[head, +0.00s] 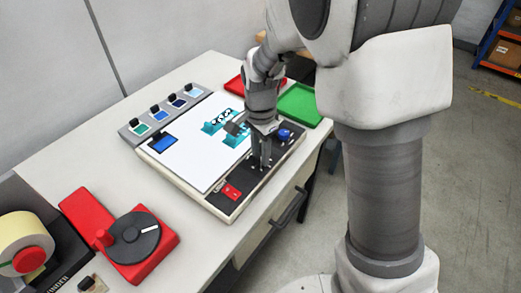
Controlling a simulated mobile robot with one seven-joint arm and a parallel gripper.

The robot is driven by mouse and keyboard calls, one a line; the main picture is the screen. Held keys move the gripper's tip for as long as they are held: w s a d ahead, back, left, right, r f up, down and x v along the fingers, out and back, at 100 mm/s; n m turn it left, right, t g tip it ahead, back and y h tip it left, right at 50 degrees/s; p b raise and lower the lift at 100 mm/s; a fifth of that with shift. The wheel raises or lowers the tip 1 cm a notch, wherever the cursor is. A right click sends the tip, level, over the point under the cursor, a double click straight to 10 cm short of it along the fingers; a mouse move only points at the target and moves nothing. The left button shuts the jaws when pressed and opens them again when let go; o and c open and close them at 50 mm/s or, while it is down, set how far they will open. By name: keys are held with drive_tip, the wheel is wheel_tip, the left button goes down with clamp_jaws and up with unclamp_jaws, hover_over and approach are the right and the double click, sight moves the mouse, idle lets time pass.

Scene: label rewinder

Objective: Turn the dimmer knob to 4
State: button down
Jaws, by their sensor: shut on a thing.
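A white light panel (197,150) lies on the table, with a dark control strip (208,197) along its near right side. My gripper (260,164) points down at the middle of this strip, its fingers close together at the surface. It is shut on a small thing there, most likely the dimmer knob. The fingers hide the knob, and neither its pointer nor the scale numbers can be read. A red switch (231,191) is on the strip to the lower left of the fingers. A blue round part (284,134) is to their upper right.
Teal pieces (214,126) stand on the panel beside my wrist. A row of colour samples (157,113) lies behind it. A green tray (300,104) and a red tray (235,84) are at the back. A red device with a grey dial (134,237) stands in front left.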

sight(260, 156)
idle(0.4)
drive_tip(key=c, duration=0.5)
unclamp_jaws()
wheel_tip(260, 156, up, 18)
drive_tip(key=shift+f+p, duration=0.25)
drive_tip(key=shift+p, duration=0.75)
drive_tip(key=s+d+r+n+t, duration=0.1)
drive_tip(key=s+d+n+t, duration=0.1)
drive_tip(key=s, duration=0.4)
drive_tip(key=s+d+r+n+t, duration=0.1)
drive_tip(key=s+d+n, duration=0.4)
drive_tip(key=s+d, duration=0.1)
drive_tip(key=s+d+r+n+t, duration=0.1)
drive_tip(key=s+d+n+t, duration=0.1)
drive_tip(key=s, duration=0.4)
drive_tip(key=shift+s+d+n+t, duration=0.15)
drive_tip(key=shift+d+n, duration=0.25)
drive_tip(key=shift+d, duration=0.2)
drive_tip(key=shift+s+d+n+t, duration=0.15)
drive_tip(key=shift+d+n, duration=0.25)
drive_tip(key=shift+d, duration=0.2)
